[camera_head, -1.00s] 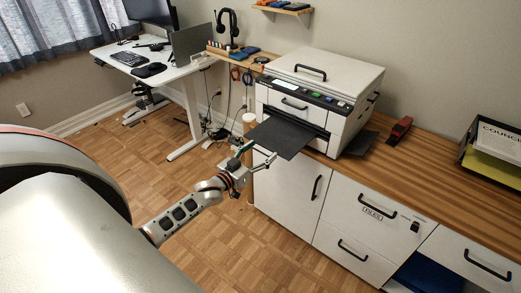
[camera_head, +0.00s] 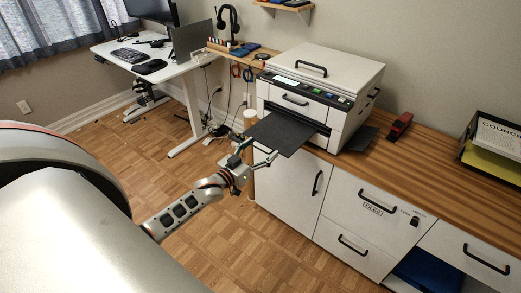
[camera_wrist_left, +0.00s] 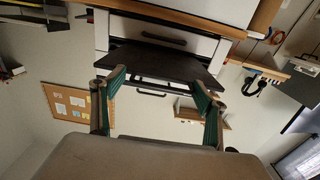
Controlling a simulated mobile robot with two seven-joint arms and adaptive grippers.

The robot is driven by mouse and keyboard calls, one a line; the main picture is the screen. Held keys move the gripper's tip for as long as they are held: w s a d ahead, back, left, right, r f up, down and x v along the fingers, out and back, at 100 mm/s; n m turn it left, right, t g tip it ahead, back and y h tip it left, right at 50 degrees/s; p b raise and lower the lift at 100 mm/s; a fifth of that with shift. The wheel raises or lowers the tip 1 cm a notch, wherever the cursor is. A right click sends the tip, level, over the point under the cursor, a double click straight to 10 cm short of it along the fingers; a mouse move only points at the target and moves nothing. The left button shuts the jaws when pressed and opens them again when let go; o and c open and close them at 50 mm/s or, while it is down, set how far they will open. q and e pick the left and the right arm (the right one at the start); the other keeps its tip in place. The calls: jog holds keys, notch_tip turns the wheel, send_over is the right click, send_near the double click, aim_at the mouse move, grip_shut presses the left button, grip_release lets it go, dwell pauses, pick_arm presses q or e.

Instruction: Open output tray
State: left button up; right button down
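The white printer (camera_head: 300,113) stands on the wooden counter. Its dark, flat output tray (camera_head: 283,133) sticks out from the lower front, over the counter's edge. In the left wrist view the tray (camera_wrist_left: 165,62) shows as a dark panel below the printer front. My left gripper (camera_head: 256,157) is just in front of the tray's outer edge. Its two green-padded fingers are spread apart, and nothing is held between them. In the left wrist view the gripper's fingertips (camera_wrist_left: 157,80) lie near the two sides of the tray's outer edge; contact cannot be told. My right gripper is not in view.
White cabinets with black handles (camera_head: 317,183) stand under the counter. A red stapler (camera_head: 400,126) and a document tray (camera_head: 490,170) are to the right of the printer. A white desk (camera_head: 160,69) is at the back left. Open parquet floor lies to the left.

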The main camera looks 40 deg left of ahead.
pick_arm(q)
jog(key=s, duration=1.2)
jog(key=shift+a, duration=0.45)
jog(key=s+d+f+m+g, duration=0.1)
jog(key=s+d+f+g, duration=0.1)
jog(key=s+d+f, duration=0.2)
jog(key=s+d+f+m+g, duration=0.1)
jog(key=s+d+f, duration=0.4)
jog(key=d, duration=0.7)
jog(key=s+d+f+m+g+h, duration=0.1)
jog(key=s+d+f+g, duration=0.3)
jog(key=s+d, duration=0.4)
jog(key=shift+s+f+m, duration=0.3)
jog(key=shift+f, duration=0.15)
dwell(1.2)
